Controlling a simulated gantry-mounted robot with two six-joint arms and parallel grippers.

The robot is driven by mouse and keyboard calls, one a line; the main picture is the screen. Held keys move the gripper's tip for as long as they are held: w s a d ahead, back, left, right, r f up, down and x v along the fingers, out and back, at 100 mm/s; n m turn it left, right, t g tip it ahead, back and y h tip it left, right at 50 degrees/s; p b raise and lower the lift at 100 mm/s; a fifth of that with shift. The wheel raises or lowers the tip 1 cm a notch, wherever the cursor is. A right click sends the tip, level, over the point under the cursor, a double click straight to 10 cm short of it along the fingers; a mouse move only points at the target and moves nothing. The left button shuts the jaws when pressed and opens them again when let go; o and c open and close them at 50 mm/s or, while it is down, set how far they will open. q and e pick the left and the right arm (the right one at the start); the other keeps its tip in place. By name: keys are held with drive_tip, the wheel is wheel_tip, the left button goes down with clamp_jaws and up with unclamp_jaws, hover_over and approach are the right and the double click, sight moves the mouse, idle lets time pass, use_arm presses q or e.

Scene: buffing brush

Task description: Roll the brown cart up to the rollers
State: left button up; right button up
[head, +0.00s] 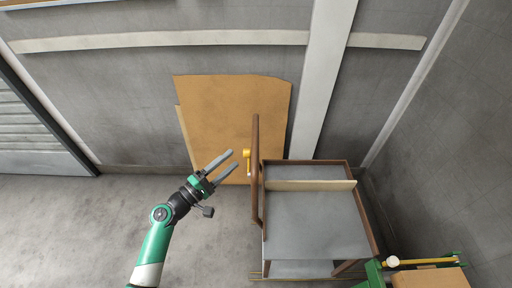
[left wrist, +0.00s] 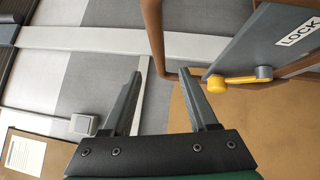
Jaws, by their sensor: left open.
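The brown cart (head: 312,225) stands on the floor right of centre in the head view, with grey shelves and a brown upright handle (head: 256,135) on its left side. A yellow lever (head: 247,154) is by the handle; the left wrist view shows the lever (left wrist: 228,82) beside a grey panel marked LOCK (left wrist: 298,32). My left gripper (head: 234,158) is open and empty, just left of the handle and lever, apart from them as far as I can tell. The handle (left wrist: 153,30) shows beyond its fingers. Green-framed rollers (head: 425,261) are at lower right. My right gripper is out of view.
A light board (head: 310,185) lies across the cart's far end. A cardboard sheet (head: 235,105) leans on the grey wall behind. A right wall (head: 460,140) bounds the space. The floor (head: 70,225) left of the cart is clear.

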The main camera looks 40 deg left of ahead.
sight(255, 140)
use_arm(q)
drive_tip(key=w+b, duration=0.1)
drive_tip(key=w, duration=0.2)
drive_tip(key=w+r, duration=0.1)
drive_tip(key=w, duration=0.3)
drive_tip(key=w+b, duration=0.1)
drive_tip(key=w, duration=0.3)
drive_tip(key=shift+w+d+r+b, duration=0.25)
drive_tip(key=shift+r+b, duration=0.1)
drive_tip(key=shift+r, duration=0.05)
clamp_jaws()
idle(0.8)
